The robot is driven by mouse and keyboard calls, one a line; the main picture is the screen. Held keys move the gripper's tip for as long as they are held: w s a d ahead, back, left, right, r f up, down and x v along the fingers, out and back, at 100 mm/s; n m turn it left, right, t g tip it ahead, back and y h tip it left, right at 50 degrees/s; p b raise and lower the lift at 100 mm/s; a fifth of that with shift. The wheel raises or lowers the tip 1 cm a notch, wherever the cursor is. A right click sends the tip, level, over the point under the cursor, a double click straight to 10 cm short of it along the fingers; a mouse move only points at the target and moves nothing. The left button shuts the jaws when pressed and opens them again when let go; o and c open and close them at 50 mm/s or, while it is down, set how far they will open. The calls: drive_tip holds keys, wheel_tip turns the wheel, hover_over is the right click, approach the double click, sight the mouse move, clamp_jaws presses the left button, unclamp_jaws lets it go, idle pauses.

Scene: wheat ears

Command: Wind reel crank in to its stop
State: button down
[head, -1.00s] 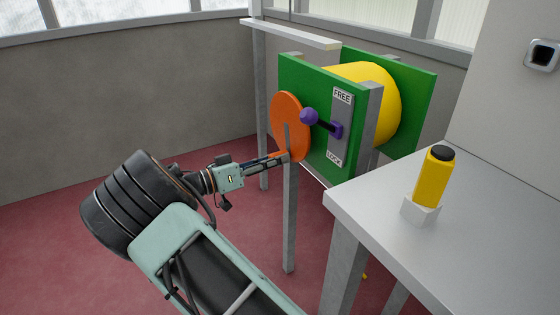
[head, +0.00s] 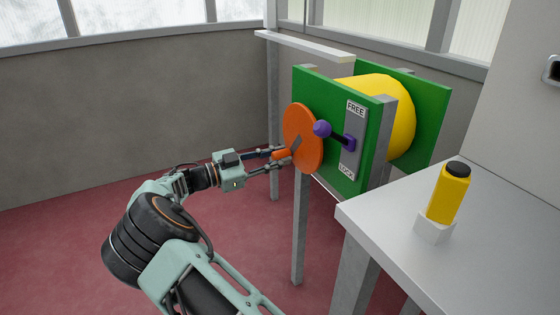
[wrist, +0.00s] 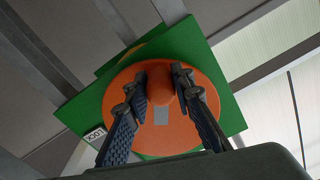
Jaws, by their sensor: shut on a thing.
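The reel has a yellow drum (head: 397,110) between two green side plates (head: 308,88). Its crank is an orange disc (head: 306,120) with a grey mark and an orange handle (head: 282,155) at its lower left edge. My gripper (head: 280,155) is shut on the handle. In the wrist view my gripper's fingers (wrist: 162,82) stand on either side of the rounded handle (wrist: 160,88), in front of the disc (wrist: 188,132). A purple-knobbed lever (head: 322,129) sits between the FREE and LOCK labels on a grey strip, close to the right of the disc.
A grey table (head: 400,200) stands at the right, with a yellow black-capped bottle (head: 449,194) in a white holder (head: 433,228). A grey post (head: 299,225) stands below the crank. A white shelf (head: 310,45) is behind the reel. The red floor at left is clear.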

drive_tip(key=shift+w+a+r+m, duration=0.1)
drive_tip(key=shift+w+r+m, duration=0.1)
drive_tip(key=shift+m, duration=0.2)
drive_tip(key=c, duration=1.7)
unclamp_jaws()
drive_tip(key=shift+o, duration=0.2)
drive_tip(key=v, duration=1.2)
